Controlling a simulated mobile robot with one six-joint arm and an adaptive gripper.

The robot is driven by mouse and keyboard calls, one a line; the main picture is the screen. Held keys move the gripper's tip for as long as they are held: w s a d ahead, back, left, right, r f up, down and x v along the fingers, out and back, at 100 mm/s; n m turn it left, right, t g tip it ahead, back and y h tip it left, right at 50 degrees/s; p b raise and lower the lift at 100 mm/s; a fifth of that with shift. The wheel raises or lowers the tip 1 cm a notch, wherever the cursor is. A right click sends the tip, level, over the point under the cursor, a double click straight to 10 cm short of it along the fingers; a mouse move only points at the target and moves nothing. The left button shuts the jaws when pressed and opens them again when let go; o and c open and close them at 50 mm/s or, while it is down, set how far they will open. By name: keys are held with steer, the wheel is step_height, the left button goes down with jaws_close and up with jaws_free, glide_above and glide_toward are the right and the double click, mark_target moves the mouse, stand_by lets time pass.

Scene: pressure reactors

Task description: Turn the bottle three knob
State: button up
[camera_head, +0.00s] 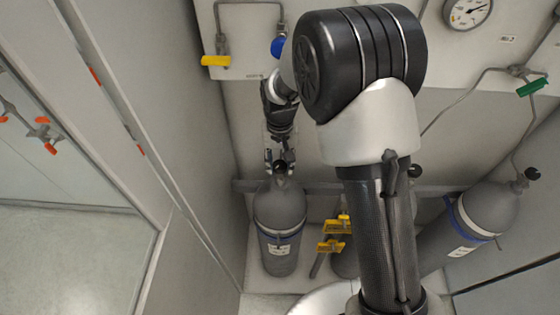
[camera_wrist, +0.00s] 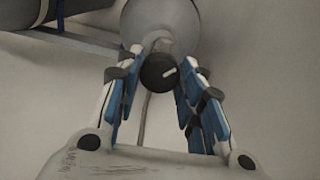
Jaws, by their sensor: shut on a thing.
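A grey gas bottle (camera_head: 281,222) with a blue band and a white label stands at the left of the row in the head view. Its top also shows in the wrist view (camera_wrist: 168,25). A round black knob (camera_wrist: 159,72) with a white mark sits at its top. My gripper (camera_head: 280,157) comes down from above, over the top of this bottle. In the wrist view the blue-padded fingers stand on both sides of the knob, and my gripper is shut on it. The exact finger contact is hard to see.
Another grey bottle (camera_head: 485,212) stands at the right, with one more partly hidden behind my arm. A wall panel above carries a gauge (camera_head: 467,12), a yellow handle (camera_head: 215,60) and a green handle (camera_head: 532,87). A cabinet wall is close on the left.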

mark_target(280, 165)
steer(key=m, duration=0.4)
steer(key=shift+m, duration=0.3)
steer(key=m, duration=0.4)
steer(key=shift+m, duration=0.4)
steer(key=o, duration=1.1)
steer(key=shift+c, duration=0.2)
steer(key=shift+r, duration=0.1)
step_height(280, 165, up, 12)
